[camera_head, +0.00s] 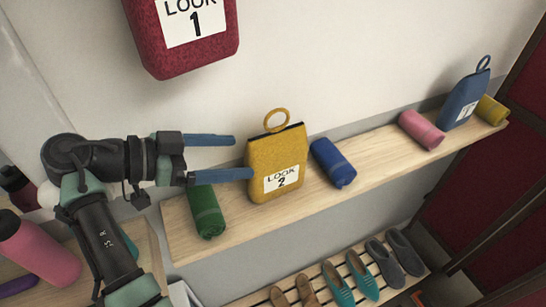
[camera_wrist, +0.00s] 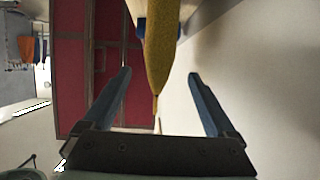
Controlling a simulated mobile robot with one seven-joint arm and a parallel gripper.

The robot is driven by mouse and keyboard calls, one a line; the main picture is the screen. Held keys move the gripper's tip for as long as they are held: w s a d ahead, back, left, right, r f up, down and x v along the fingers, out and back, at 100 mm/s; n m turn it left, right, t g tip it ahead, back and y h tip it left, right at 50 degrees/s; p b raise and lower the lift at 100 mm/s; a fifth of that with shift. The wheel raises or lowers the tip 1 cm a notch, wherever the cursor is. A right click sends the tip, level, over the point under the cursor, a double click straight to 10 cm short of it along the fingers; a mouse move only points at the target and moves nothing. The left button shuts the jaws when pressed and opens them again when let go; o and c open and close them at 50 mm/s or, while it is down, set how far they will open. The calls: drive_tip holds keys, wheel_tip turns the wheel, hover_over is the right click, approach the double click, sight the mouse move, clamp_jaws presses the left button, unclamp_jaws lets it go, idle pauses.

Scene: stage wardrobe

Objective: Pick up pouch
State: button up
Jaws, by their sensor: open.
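A yellow pouch (camera_head: 276,160) with a ring on top and a "LOOK 2" label stands upright on the wooden wall shelf (camera_head: 375,165). In the wrist view the yellow pouch (camera_wrist: 160,50) shows edge-on, between my two fingers in the picture. My gripper (camera_head: 241,157) is open and points right at the pouch's left edge. It also shows in the wrist view (camera_wrist: 160,73). Its lower finger overlaps the pouch's left edge in the head view; I cannot tell if it touches. A red "LOOK 1" pouch (camera_head: 200,55) is at the top left. A blue pouch (camera_head: 462,100) stands at the shelf's far right.
A green roll (camera_head: 207,212) lies left of the yellow pouch, below my fingers. A blue roll (camera_head: 333,163) lies close to its right. A pink roll (camera_head: 421,130) and a yellow roll (camera_head: 491,110) are farther right. Several shoes (camera_head: 340,288) sit on a slatted rack below.

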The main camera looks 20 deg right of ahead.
sight(266, 128)
drive_tip(key=x, duration=0.4)
drive_tip(key=shift+s+d+f+p, duration=0.1)
drive_tip(key=shift+d+p, duration=0.2)
drive_tip(key=shift+p, duration=0.1)
drive_tip(key=p+x, duration=0.2)
drive_tip(key=x, duration=0.2)
drive_tip(key=shift+d, duration=0.15)
drive_tip(key=shift+d+f, duration=0.25)
drive_tip(key=shift+d, duration=0.2)
clamp_jaws()
drive_tip(key=shift+r, duration=0.15)
drive_tip(key=shift+s+r+b, duration=0.15)
drive_tip(key=shift+r+b, duration=0.3)
wheel_tip(266, 128, up, 6)
drive_tip(key=shift+f+b, duration=0.2)
drive_tip(key=shift+b, duration=0.45)
drive_tip(key=s+b, duration=0.3)
drive_tip(key=s, duration=1.6)
drive_tip(key=shift+s+d, duration=0.3)
